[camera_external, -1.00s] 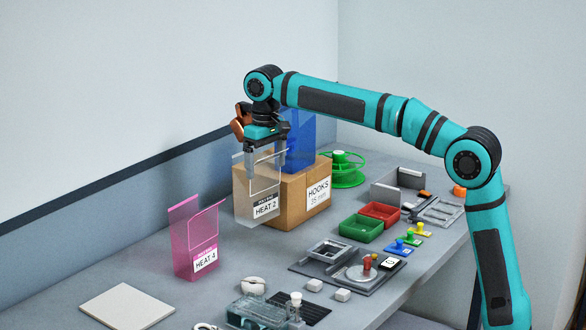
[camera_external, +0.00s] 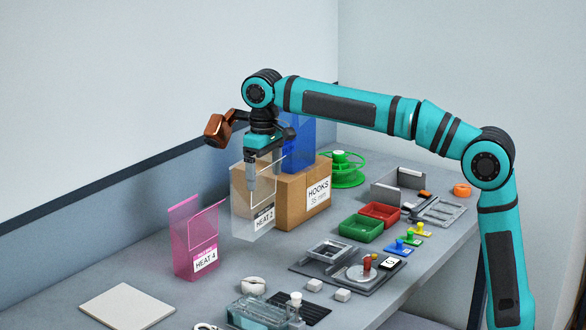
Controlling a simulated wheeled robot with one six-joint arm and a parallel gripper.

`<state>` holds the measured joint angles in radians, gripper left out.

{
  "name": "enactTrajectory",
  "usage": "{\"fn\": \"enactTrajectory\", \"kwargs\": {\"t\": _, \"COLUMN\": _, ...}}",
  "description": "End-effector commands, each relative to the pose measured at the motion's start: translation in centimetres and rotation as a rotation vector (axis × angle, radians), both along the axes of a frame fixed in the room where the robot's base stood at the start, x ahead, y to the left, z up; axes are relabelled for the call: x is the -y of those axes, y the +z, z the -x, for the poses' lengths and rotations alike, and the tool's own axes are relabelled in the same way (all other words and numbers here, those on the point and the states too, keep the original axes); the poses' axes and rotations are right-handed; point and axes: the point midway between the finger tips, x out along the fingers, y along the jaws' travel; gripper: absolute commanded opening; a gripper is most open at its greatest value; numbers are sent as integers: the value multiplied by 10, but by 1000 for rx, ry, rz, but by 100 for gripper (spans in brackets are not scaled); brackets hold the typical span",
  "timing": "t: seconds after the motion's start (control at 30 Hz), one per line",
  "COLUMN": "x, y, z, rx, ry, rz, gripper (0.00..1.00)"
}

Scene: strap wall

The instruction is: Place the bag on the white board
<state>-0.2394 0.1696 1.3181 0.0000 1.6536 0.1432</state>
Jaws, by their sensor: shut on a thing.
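My gripper (camera_external: 262,178) points down and is shut on the rim of a clear bag (camera_external: 242,212) labelled HEAT 2. The bag hangs upright in front of the cardboard box, apparently above the table; the gap beneath it is hard to judge. The white board (camera_external: 127,306) lies flat and bare at the table's front left. A pink bag (camera_external: 186,240) labelled HEAT 4 stands on the table between the hanging bag and the board.
The cardboard box (camera_external: 318,208) marked HOOKS has a blue bag (camera_external: 300,145) on it. A green spool (camera_external: 345,168), green tray (camera_external: 360,229) and red tray (camera_external: 380,214) are to the right. A glass container (camera_external: 255,312) stands near the front. Table left of the pink bag is clear.

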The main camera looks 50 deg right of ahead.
Motion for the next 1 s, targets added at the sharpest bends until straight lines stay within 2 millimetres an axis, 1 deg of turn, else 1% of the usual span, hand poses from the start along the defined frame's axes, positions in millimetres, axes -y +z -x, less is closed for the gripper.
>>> {"fn": "enactTrajectory", "kwargs": {"t": 0.03, "x": -17, "y": 3, "z": 6, "rx": 1, "ry": 39, "rz": 0, "gripper": 60}}
{"fn": "enactTrajectory", "kwargs": {"t": 0.1, "x": -35, "y": 5, "z": 12, "rx": 0, "ry": 89, "rz": 0, "gripper": 60}}
{"fn": "enactTrajectory", "kwargs": {"t": 0.27, "x": -76, "y": 7, "z": 25, "rx": 0, "ry": 185, "rz": 0, "gripper": 60}}
{"fn": "enactTrajectory", "kwargs": {"t": 0.43, "x": -119, "y": 10, "z": 42, "rx": 0, "ry": 290, "rz": 0, "gripper": 60}}
{"fn": "enactTrajectory", "kwargs": {"t": 0.57, "x": -157, "y": 14, "z": 43, "rx": 0, "ry": 349, "rz": 0, "gripper": 60}}
{"fn": "enactTrajectory", "kwargs": {"t": 0.6, "x": -168, "y": 16, "z": 45, "rx": 0, "ry": 367, "rz": 0, "gripper": 60}}
{"fn": "enactTrajectory", "kwargs": {"t": 0.77, "x": -213, "y": 22, "z": 52, "rx": 0, "ry": 435, "rz": 0, "gripper": 60}}
{"fn": "enactTrajectory", "kwargs": {"t": 0.8, "x": -220, "y": 22, "z": 50, "rx": 0, "ry": 438, "rz": 0, "gripper": 60}}
{"fn": "enactTrajectory", "kwargs": {"t": 0.87, "x": -227, "y": 25, "z": 41, "rx": 0, "ry": 425, "rz": 0, "gripper": 60}}
{"fn": "enactTrajectory", "kwargs": {"t": 1.0, "x": -250, "y": 30, "z": 24, "rx": 0, "ry": 405, "rz": 0, "gripper": 60}}
